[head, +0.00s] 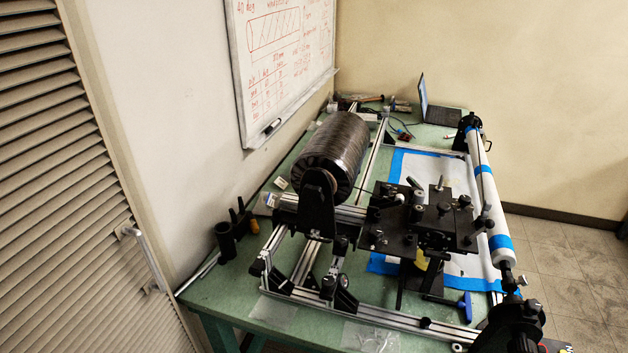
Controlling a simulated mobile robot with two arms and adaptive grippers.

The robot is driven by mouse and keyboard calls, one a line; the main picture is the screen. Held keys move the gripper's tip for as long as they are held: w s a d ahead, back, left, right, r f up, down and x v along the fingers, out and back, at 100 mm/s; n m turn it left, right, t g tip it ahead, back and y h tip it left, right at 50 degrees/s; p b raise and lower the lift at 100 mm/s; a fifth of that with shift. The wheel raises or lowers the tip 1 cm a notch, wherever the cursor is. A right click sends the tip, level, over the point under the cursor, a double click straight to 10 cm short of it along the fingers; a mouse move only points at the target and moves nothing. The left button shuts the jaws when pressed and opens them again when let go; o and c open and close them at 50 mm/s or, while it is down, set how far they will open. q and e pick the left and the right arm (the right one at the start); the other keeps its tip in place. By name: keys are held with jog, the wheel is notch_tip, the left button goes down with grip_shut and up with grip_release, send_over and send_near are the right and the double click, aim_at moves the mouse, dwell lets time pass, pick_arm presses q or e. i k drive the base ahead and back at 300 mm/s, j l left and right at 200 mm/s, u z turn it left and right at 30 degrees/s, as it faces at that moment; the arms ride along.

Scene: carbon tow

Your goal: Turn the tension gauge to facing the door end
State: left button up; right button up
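I cannot single out the tension gauge with certainty. A small round part with a pale face (343,281) sits low on the near end of the winding frame, below the spool, and may be a dial; it is too small to read or to tell its facing. A large dark spool of carbon tow (338,148) stands on a black bracket (317,205). To its right is a black carriage plate (405,228) with rollers and knobs, and a thin dark line runs between spool and carriage. Neither of my grippers shows in the head view.
A green table (225,295) carries the aluminium frame (375,317). A white roller with blue bands (488,195) runs along its right side. A laptop (437,106) sits at the far end. A louvred door (60,180) stands at the left; tiled floor (560,260) is clear on the right.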

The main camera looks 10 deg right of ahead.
aim_at(411, 182)
jog(key=z, duration=1)
